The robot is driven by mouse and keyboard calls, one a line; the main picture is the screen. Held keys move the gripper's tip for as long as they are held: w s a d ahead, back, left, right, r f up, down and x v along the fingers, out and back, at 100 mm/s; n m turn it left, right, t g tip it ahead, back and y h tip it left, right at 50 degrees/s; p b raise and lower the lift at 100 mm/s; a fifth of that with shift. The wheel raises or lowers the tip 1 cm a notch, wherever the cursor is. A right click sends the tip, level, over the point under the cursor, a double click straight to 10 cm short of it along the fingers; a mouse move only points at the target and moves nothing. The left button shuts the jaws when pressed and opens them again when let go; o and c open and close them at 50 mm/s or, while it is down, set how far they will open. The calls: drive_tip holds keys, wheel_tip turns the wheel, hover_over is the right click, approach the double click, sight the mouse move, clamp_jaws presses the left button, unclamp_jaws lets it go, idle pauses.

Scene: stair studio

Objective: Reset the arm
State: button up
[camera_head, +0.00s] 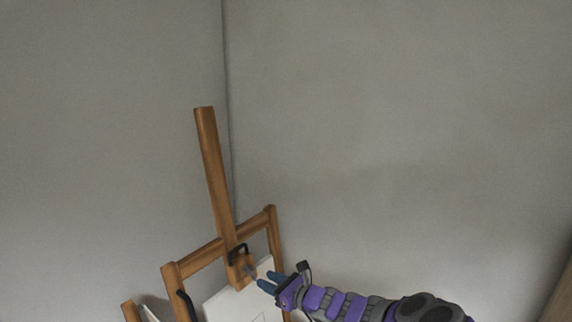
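My arm (345,305) is purple and grey and reaches in from the lower right. My gripper (264,279) is at its end, with blue-grey fingers pointing left. The fingers are close to the upper part of a wooden easel, in front of the white sheet or canvas on it. The fingers look a little apart, but the gap between their tips is too small to read. I cannot tell whether they touch the easel, and no held object is clear.
The wooden easel (212,160) stands in the room corner, with a dark handle (238,252) near its clamp. The white sheet (228,306) is cut off by the lower edge. A brown edge (560,290) shows at lower right.

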drive_tip(key=shift+s+d+r, duration=0.15)
drive_tip(key=shift+s+d, duration=0.2)
drive_tip(key=shift+d, duration=0.2)
drive_tip(key=shift+a, duration=0.1)
drive_tip(key=s+a+r+n+g+y+b, duration=0.2)
drive_tip(key=s+a+r+n+g+b, duration=0.15)
drive_tip(key=s+n, duration=0.3)
drive_tip(key=s+a+r+n+g+y+b, duration=0.1)
drive_tip(key=s+a+r+n+g+b, duration=0.3)
drive_tip(key=s, duration=0.3)
drive_tip(key=s+a+f+n+g+h+b, duration=0.1)
drive_tip(key=s+f+n+g+h+b, duration=0.2)
drive_tip(key=s+n, duration=0.7)
drive_tip(key=s+d+f+n+h+b, duration=0.2)
drive_tip(key=s+d+f+h+b, duration=0.4)
drive_tip(key=s+d+f, duration=0.4)
drive_tip(key=s+d+f+n+g+h+b, duration=0.1)
drive_tip(key=s+d+f+n+h+b, duration=0.2)
drive_tip(key=s+d+f+h+b, duration=0.3)
drive_tip(key=s+d+f+h, duration=0.1)
drive_tip(key=s+d+f, duration=0.4)
drive_tip(key=s+d, duration=0.4)
drive_tip(key=shift+d+f, duration=0.2)
drive_tip(key=shift+d, duration=0.35)
